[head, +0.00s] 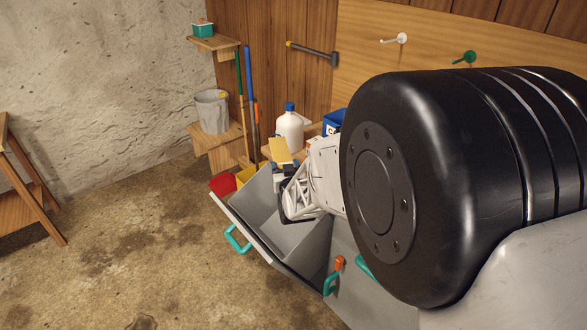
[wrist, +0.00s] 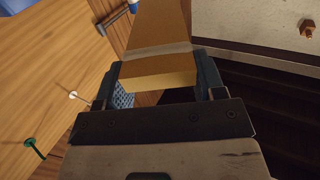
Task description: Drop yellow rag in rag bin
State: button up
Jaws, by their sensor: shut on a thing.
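A grey tilted-open bin (head: 262,212) with a teal handle lies below and around my gripper in the head view. I see no label that shows it is the rag bin. My arm hides part of its right side.
A red container (head: 222,184) and a yellow container (head: 245,174) stand just behind the grey bin. A white jug with a blue cap (head: 289,126) and a blue box (head: 333,121) stand behind my gripper. A bucket (head: 211,111) sits on a low shelf.

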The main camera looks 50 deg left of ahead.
jog(key=shift+s+a+f+n+g+y, duration=0.1)
jog(key=shift+s+n+g+y, duration=0.3)
jog(key=shift+s+n+g, duration=0.45)
jog(key=shift+s+a+f+n+g+y, duration=0.1)
jog(key=shift+s+n+g+y, duration=0.45)
jog(key=shift+g, duration=0.5)
notch_tip(320, 180, down, 8)
dwell(0.4)
jog(key=o, duration=1)
jog(key=shift+d, duration=0.1)
jog(key=shift+v, duration=3.85)
